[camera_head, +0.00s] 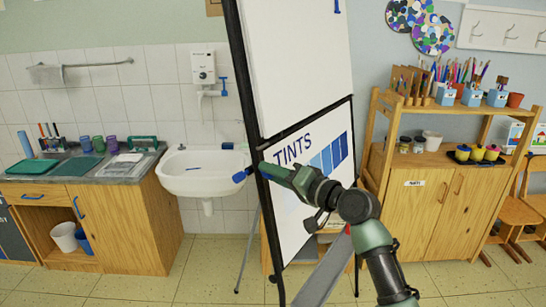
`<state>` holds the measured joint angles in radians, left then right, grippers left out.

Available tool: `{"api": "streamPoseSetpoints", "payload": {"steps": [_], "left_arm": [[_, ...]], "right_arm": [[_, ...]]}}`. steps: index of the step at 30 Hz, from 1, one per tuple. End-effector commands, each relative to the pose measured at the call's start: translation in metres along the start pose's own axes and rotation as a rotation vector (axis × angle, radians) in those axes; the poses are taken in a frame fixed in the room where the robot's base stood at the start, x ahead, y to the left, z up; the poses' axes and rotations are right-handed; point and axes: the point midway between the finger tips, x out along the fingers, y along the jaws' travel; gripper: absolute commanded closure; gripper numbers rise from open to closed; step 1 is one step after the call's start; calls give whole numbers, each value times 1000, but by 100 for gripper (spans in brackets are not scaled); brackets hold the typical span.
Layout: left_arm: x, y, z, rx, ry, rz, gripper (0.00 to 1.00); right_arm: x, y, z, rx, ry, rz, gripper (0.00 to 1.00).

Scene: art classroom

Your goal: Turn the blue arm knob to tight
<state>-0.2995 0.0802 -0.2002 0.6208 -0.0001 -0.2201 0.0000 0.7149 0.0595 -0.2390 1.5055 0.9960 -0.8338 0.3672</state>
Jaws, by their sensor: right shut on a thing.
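The blue arm knob (240,176) shows at the left edge of the tall black-framed flip chart (250,110), a little above mid-height of its lower sheet. My right gripper (264,171) reaches in from the lower right, across the front of the lower sheet, and is shut on the knob at the frame's edge. The fingers and the frame hide part of the knob. I cannot read any tight or loose mark on it. My left gripper is out of view.
A white sink (203,184) hangs on the tiled wall behind the chart's left side. A wooden counter (118,222) stands at the left, and a wooden cabinet (424,208) at the right. The chart's lower sheet (318,146) reads "TINTS". Tiled floor lies open at front left.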

Motion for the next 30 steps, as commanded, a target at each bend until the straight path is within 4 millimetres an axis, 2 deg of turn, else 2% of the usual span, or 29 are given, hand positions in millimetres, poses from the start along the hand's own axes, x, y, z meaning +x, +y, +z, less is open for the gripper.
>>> {"api": "streamPoseSetpoints", "payload": {"steps": [1,9,15,21,30], "left_arm": [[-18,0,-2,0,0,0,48],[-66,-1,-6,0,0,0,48],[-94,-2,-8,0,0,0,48],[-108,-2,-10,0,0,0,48],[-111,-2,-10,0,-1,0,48]], "right_arm": [[-1,-8,-5,47,1,9,100],[0,-8,-5,298,11,58,100],[0,-7,-5,484,18,94,100],[0,-4,-3,666,25,128,100],[0,-3,-2,895,32,171,100]]}}
